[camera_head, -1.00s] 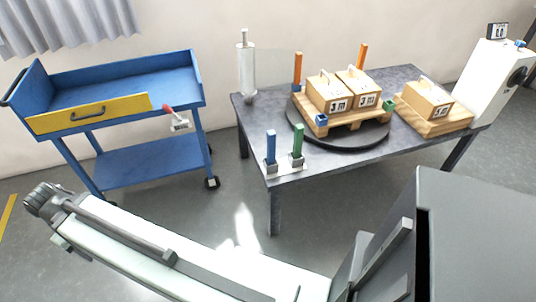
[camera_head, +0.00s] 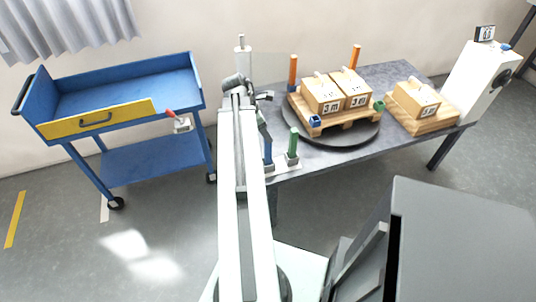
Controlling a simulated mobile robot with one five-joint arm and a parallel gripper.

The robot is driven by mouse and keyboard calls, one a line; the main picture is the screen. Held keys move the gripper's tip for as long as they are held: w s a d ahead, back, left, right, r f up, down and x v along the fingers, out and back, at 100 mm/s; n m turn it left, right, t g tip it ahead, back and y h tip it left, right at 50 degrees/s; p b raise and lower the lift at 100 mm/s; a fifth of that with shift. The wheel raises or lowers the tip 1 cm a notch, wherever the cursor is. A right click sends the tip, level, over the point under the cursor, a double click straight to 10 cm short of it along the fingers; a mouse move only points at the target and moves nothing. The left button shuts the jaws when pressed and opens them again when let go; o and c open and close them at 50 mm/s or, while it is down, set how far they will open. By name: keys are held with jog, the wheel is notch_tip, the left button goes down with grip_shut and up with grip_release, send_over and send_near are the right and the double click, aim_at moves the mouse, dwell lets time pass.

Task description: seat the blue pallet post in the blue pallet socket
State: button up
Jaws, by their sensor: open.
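The blue post (camera_head: 268,150) stands upright in a small holder at the table's front left corner, partly hidden by my arm. The blue socket (camera_head: 315,121) is a small blue block on the front left corner of the wooden pallet (camera_head: 342,119). My gripper (camera_head: 264,107) is at the end of my raised arm, near the table's left edge. It looks open and empty, above and just behind the blue post in the picture. Its fingers are small and dark, so the exact gap is hard to see.
A green post (camera_head: 293,142) stands right beside the blue post. The pallet carries boxes and two orange posts (camera_head: 293,72) on a dark turntable (camera_head: 343,137). A white cylinder (camera_head: 242,62) stands behind my arm. A blue cart (camera_head: 125,85) is at left.

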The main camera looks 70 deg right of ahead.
aim_at(268, 153)
jog(key=w+b+x, duration=0.1)
jog(key=b+x, duration=0.5)
jog(key=x, duration=0.1)
jog(key=shift+d+f+b, duration=0.2)
jog(key=shift+f+b, duration=0.15)
jog(key=shift+b, duration=0.05)
jog(key=shift+s, duration=0.15)
grip_shut()
dwell(0.9)
